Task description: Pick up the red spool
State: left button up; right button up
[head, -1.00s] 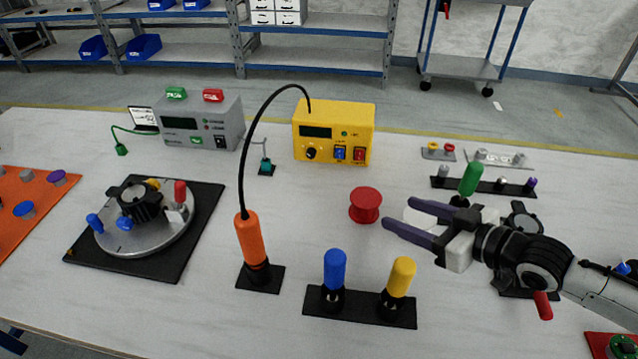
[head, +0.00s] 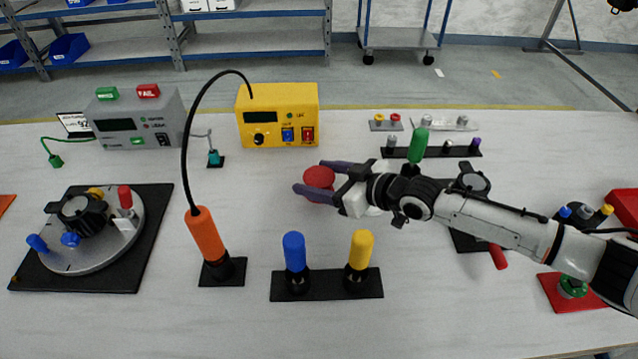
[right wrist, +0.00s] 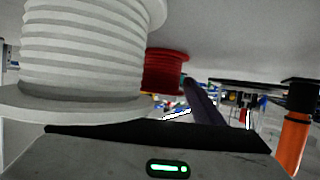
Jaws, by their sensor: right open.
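The red spool (head: 319,179) stands on the white table right of centre in the head view. My right gripper (head: 309,177) is open, with its two dark purple fingers on either side of the spool. Whether the fingers touch it cannot be told. In the right wrist view the red spool (right wrist: 163,72) shows beyond a large white ribbed spool (right wrist: 82,50), beside one purple finger (right wrist: 203,100). The other finger is hidden there. My left gripper is not in view.
A yellow power supply (head: 279,117) stands behind the spool. A blue-handled tool (head: 295,252) and a yellow-handled one (head: 361,250) stand upright in front. An orange soldering iron (head: 206,235) stands to the left. A green-handled tool (head: 418,146) stands close behind my right arm.

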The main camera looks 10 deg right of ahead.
jog(key=shift+c, duration=0.5)
jog(key=c, duration=0.7)
jog(key=shift+r, duration=0.1)
jog(key=shift+c, duration=0.6)
